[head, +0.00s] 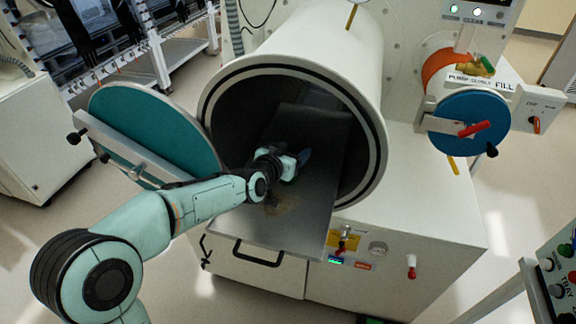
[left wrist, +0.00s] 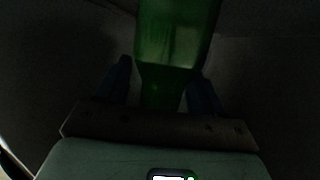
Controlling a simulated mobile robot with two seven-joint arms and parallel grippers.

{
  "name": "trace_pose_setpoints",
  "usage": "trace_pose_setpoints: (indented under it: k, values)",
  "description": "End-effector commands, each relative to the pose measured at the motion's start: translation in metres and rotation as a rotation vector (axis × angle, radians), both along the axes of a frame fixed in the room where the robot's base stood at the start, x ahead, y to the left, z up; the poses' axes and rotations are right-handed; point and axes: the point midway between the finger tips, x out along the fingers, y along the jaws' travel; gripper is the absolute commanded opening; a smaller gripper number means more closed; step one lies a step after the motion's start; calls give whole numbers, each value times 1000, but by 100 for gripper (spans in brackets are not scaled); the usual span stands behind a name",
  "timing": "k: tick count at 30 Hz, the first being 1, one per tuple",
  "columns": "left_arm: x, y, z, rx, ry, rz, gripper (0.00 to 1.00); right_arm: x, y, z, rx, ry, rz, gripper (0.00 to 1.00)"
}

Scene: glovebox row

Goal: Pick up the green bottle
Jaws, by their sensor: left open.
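The green bottle (left wrist: 178,40) shows in the left wrist view, dim, running from the top edge down between my fingers. Its far end is cut off by the picture's edge. My left gripper (head: 303,158) reaches into the round chamber, above the metal tray (head: 318,190). In the left wrist view its blue fingers (left wrist: 160,85) are open, one on each side of the bottle's lower part. I cannot tell whether either finger touches it. In the head view I cannot make out the bottle at the gripper. My right gripper is not in view.
A smaller port with a blue door (head: 468,122) is at the right. A control panel (head: 562,270) stands at the lower right.

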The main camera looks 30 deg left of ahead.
Motion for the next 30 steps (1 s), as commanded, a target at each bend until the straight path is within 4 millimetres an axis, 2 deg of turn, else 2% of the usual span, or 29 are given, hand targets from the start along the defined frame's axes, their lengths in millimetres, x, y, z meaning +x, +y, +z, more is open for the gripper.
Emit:
trace_pose_setpoints:
  k: [3, 4, 6, 9, 17, 20, 23, 30]
  values:
    - [0, 0, -1, 0, 0, 0, 68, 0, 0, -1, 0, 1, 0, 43]
    - [0, 0, -1, 0, 0, 0, 61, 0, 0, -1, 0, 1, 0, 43]
    - [0, 0, -1, 0, 0, 0, 38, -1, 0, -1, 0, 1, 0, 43]
    - [-1, 0, -1, 0, 1, 0, 10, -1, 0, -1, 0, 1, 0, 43]
    - [-1, 0, 1, 0, 0, 0, 10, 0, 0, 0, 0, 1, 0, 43]
    - [0, 0, 9, 1, -3, 2, 10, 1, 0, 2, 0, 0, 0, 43]
    - [0, 1, 28, 1, -6, 2, 10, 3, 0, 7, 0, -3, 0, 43]
    - [1, 1, 81, 1, -7, 2, 10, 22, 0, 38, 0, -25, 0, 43]
